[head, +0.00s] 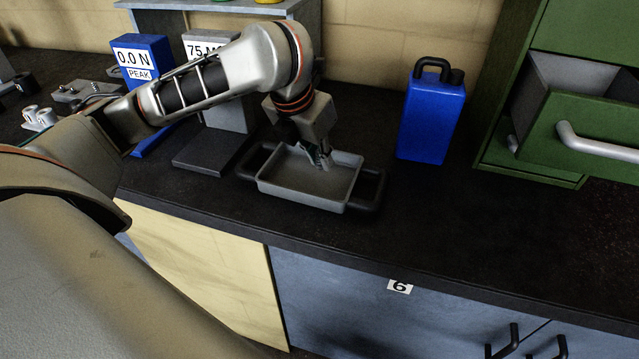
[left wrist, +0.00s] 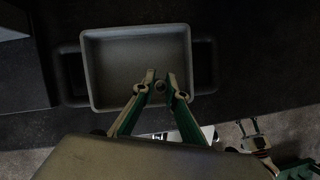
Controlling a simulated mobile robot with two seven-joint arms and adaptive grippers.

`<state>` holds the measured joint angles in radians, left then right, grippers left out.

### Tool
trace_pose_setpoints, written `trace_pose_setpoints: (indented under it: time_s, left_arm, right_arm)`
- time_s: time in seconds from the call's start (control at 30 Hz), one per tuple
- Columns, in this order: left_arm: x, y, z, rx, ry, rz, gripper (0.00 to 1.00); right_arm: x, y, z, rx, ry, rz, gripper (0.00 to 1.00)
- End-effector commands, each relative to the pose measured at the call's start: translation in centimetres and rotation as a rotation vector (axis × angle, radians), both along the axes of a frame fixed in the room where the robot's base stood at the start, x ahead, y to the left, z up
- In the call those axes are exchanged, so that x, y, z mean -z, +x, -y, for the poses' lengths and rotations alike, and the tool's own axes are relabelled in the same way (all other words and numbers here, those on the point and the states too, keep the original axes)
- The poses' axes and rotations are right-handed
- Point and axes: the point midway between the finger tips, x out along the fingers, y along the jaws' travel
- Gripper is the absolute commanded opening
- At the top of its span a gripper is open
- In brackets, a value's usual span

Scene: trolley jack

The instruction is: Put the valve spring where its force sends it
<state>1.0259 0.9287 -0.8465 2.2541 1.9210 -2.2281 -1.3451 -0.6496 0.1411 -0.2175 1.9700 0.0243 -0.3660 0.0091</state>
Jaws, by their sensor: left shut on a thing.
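My left gripper (head: 322,158) reaches down over a grey tray with black handles (head: 285,190). Its fingertips also show in the left wrist view (left wrist: 159,86), a little apart, with a small dark round thing (left wrist: 160,87) between them. That thing is mostly hidden, and I cannot tell surely that it is the valve spring. The tray looks empty inside. A blue display (head: 140,56) reads 0.0 N PEAK. A grey stand with a sign starting 75 (head: 200,46) is partly behind my arm. Part of my right gripper (left wrist: 255,136) seems to show low in the left wrist view; its state is unclear.
A blue canister (head: 431,115) stands right of the tray. A green cabinet (head: 560,140) has a drawer pulled open (head: 600,130) at the right. Small metal parts (head: 38,118) lie at the far left. The bench (head: 480,220) is clear in front of the canister.

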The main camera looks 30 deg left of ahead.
Motion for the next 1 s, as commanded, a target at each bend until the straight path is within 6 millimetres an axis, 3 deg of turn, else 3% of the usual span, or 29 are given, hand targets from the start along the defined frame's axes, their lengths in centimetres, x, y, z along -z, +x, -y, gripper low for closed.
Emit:
trace_pose_setpoints:
  time_s: [0.03,0.27,0.5,0.97,1.0]
  left_arm:
    - [1.2,-0.1,0.0,0.000,-0.001,-0.003,0.00]
    - [2.8,0.0,0.0,0.000,0.000,0.000,0.00]
    - [6.0,0.0,0.0,0.000,-0.001,-0.003,0.00]
    - [6.5,0.0,0.0,-0.001,0.000,-0.001,0.00]
    - [6.5,0.0,0.0,-0.001,0.000,0.000,0.20]
  right_arm:
    - [0.4,0.1,-0.1,-0.002,0.002,0.002,0.40]
    - [1.2,-0.1,0.1,0.001,-0.003,-0.003,0.40]
    - [2.8,-0.3,0.3,0.003,-0.006,-0.012,0.40]
    - [2.8,-0.2,0.3,0.004,-0.006,-0.012,0.40]
    - [2.7,-0.2,0.3,0.004,-0.006,-0.011,0.40]
